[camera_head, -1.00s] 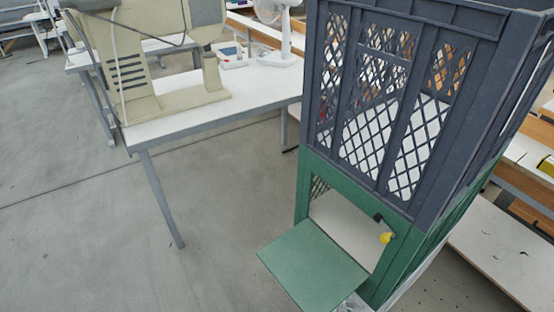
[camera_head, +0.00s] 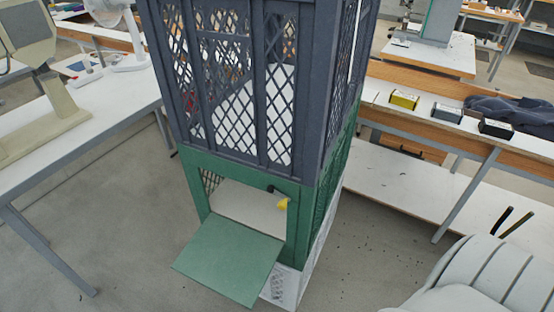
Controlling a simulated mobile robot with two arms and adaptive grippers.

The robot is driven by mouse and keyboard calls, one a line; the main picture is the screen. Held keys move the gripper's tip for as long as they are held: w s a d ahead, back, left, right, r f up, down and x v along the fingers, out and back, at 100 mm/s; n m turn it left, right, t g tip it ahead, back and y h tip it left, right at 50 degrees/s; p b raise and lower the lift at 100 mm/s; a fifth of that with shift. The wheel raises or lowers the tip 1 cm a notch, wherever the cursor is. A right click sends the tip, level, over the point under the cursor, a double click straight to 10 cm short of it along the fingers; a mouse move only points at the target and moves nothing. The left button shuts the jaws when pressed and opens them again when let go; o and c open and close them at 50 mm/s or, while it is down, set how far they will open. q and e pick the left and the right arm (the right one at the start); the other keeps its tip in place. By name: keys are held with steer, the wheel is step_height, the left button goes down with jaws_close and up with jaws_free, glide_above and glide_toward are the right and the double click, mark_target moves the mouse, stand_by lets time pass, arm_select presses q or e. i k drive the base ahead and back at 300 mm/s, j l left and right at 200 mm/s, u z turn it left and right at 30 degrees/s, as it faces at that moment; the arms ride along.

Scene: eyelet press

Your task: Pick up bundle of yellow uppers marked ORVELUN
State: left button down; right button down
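A small yellow block or bundle (camera_head: 405,99) lies on the long white-topped bench at the right, beyond the caged press. It has a dark side face; any lettering on it is too small to read, so I cannot tell if it says ORVELUN. A grey-blue one (camera_head: 447,112) and a black one (camera_head: 495,128) lie in a row to its right, apart from each other. Neither of my grippers shows in this view.
A tall dark cage (camera_head: 235,80) on a green base stands in the middle, its green flap (camera_head: 230,255) folded out. A white table (camera_head: 95,110) is at the left. Grey ribbed shapes (camera_head: 480,275) fill the lower right. Dark cloth (camera_head: 515,110) lies on the bench.

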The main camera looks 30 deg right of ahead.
mark_target(403, 99)
steer(key=z, duration=1.15)
